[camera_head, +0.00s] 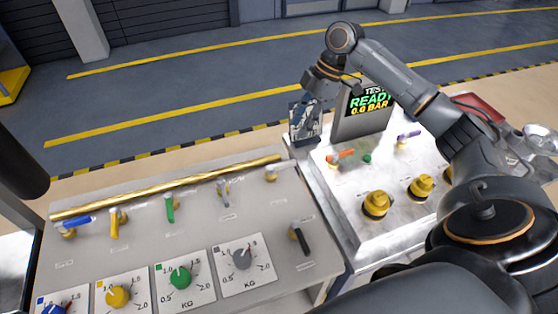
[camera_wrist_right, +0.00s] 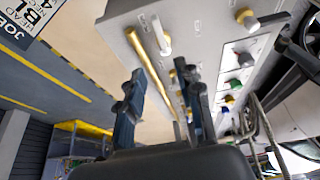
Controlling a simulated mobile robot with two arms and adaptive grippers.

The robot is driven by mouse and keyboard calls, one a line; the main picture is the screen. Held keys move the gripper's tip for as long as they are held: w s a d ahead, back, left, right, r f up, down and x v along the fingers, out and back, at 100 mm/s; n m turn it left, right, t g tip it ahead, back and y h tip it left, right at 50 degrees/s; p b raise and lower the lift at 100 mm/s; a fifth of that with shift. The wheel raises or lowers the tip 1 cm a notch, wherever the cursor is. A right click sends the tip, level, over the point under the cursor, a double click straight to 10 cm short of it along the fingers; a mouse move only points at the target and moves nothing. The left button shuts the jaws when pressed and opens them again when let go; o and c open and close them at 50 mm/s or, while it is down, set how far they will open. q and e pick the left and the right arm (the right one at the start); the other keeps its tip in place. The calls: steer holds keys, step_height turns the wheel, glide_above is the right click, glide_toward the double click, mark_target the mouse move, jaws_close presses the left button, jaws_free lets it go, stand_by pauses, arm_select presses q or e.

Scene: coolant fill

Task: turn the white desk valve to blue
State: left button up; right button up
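The white desk valve (camera_head: 270,172) sits at the back right of the left desk panel, near the end of the brass pipe. Its short white handle stands on a brass base. In the right wrist view, the white handle (camera_wrist_right: 160,36) shows near the top, beside the pipe. My right gripper (camera_head: 322,88) is raised behind the panels, to the upper right of the valve and apart from it. In the wrist view its two fingers (camera_wrist_right: 166,105) are spread, with nothing held between them. My left gripper is out of view.
The brass pipe (camera_head: 165,187) runs along the desk's back edge. Blue (camera_head: 76,222), yellow (camera_head: 115,224), green (camera_head: 170,208) and grey (camera_head: 223,192) valves stand beside it. A black-handled valve (camera_head: 300,240) is nearer. A display (camera_head: 366,108) reading "READY 0.0 BAR" stands at right.

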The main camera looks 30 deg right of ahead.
mark_target(281, 164)
steer(key=p+x, duration=0.3)
steer(key=x, duration=0.9)
steer(key=shift+s+a+f+p, duration=0.1)
steer(key=shift+a+f+p, duration=0.05)
steer(key=shift+a+p, duration=0.15)
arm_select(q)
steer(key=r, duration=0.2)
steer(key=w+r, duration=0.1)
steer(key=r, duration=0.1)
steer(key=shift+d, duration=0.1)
arm_select(e)
steer(key=shift+f, duration=0.3)
steer(key=shift+c, duration=0.4)
jaws_close()
